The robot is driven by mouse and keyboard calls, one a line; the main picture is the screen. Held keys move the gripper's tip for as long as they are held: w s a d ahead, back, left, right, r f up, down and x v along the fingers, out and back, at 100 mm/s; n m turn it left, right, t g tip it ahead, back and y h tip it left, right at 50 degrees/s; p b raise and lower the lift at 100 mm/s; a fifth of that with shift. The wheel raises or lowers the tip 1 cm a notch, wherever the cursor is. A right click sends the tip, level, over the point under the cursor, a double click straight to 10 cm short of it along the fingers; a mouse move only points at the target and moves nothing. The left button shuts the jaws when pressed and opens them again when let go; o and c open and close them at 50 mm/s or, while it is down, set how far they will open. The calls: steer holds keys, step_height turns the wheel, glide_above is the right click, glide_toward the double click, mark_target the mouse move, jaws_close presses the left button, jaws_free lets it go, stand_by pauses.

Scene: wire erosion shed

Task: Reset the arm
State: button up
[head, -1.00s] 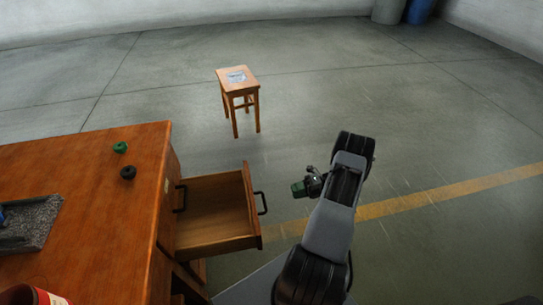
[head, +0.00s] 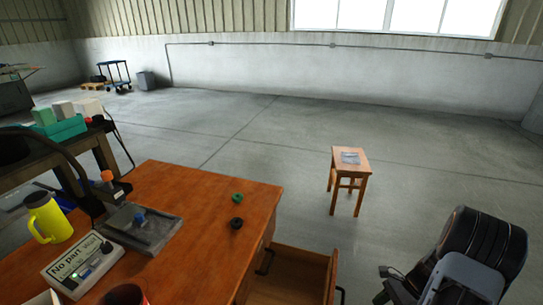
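My arm (head: 470,255) stands at the lower right of the head view, folded, with its black and grey links near the picture's edge. My gripper (head: 388,283) shows only in part as small dark pieces to the left of the arm. Its fingers are too small and cut off to tell open from shut, and I cannot tell whether anything is in it. It is to the right of the open drawer (head: 290,272) and apart from it.
The wooden desk (head: 190,195) holds a green ring (head: 237,198), a black ring (head: 237,223), a grey tray (head: 165,237), a yellow mug (head: 47,217) and a sign box (head: 83,265). A wooden stool (head: 350,160) stands beyond the drawer.

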steer(key=s+a+r+n+t+h+p, duration=0.1)
steer(key=a+r+n+p, duration=0.4)
steer(key=r, duration=0.8)
steer(key=s+a+r+n+t+h+p, duration=0.1)
steer(key=a+r+n+h+p, duration=0.3)
steer(key=r, duration=1)
steer(key=a+r+n+t+h+p, duration=0.3)
steer(key=a+r+n+p, duration=0.4)
steer(key=r, duration=0.7)
steer(key=a+n, duration=0.1)
steer(key=n, duration=0.1)
steer(key=shift+s+a+r+n+t, duration=0.25)
steer(key=shift+s+a+n+t, duration=0.05)
steer(key=shift+s+a+n, duration=0.1)
steer(key=shift+a, duration=0.15)
